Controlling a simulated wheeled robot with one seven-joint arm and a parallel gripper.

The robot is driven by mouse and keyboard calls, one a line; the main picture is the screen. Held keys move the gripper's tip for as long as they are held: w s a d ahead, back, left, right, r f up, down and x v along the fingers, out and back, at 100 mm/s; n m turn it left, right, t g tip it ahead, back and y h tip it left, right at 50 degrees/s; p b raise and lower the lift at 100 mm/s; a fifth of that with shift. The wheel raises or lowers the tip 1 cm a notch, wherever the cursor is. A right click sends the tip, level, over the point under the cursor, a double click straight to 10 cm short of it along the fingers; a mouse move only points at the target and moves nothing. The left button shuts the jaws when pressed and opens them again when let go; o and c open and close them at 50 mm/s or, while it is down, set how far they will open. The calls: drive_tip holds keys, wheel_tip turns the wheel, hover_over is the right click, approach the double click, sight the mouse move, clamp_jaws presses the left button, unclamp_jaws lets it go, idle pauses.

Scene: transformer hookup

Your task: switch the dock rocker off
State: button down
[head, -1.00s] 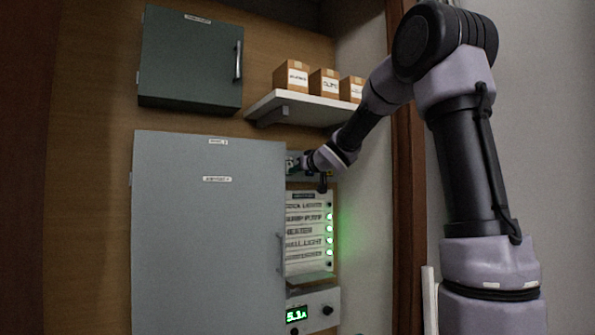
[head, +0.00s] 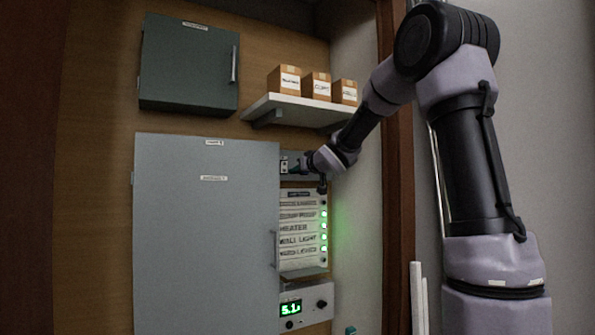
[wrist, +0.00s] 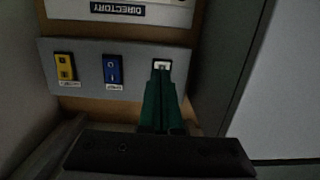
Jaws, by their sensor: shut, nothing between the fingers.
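My gripper (wrist: 163,82) has green fingers, shut together and empty. The fingertips are at the lower edge of the white-framed rocker in the picture and cover part of it; I cannot tell if they touch. In the head view my gripper (head: 294,167) is at the panel (head: 284,156), hiding much of it.
A large grey cabinet door (head: 205,240) stands just left of the panel. Below the panel is a directory board (head: 298,225) with green lamps and a meter (head: 291,308) reading about 5.1. A shelf (head: 290,108) with boxes is above. The right wall is close.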

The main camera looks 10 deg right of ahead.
drive_tip(key=f+v, duration=0.2)
drive_tip(key=v, duration=0.7)
drive_tip(key=shift+s, duration=0.2)
drive_tip(key=shift+d+f, duration=0.1)
drive_tip(key=s+d+f+m+g+h, duration=0.35)
drive_tip(key=s+d+m+h, duration=0.35)
drive_tip(key=s, duration=0.5)
drive_tip(key=s+a+f+g+y, duration=0.1)
drive_tip(key=s+f+g+y, duration=0.1)
drive_tip(key=s+f, duration=0.3)
drive_tip(key=s+a+f+g+y, duration=0.2)
drive_tip(key=s+f, duration=0.3)
drive_tip(key=s, duration=0.9)
drive_tip(key=shift+s+a+f+m+g, duration=0.25)
drive_tip(key=shift+a+m+g, duration=0.15)
drive_tip(key=shift+g, duration=0.25)
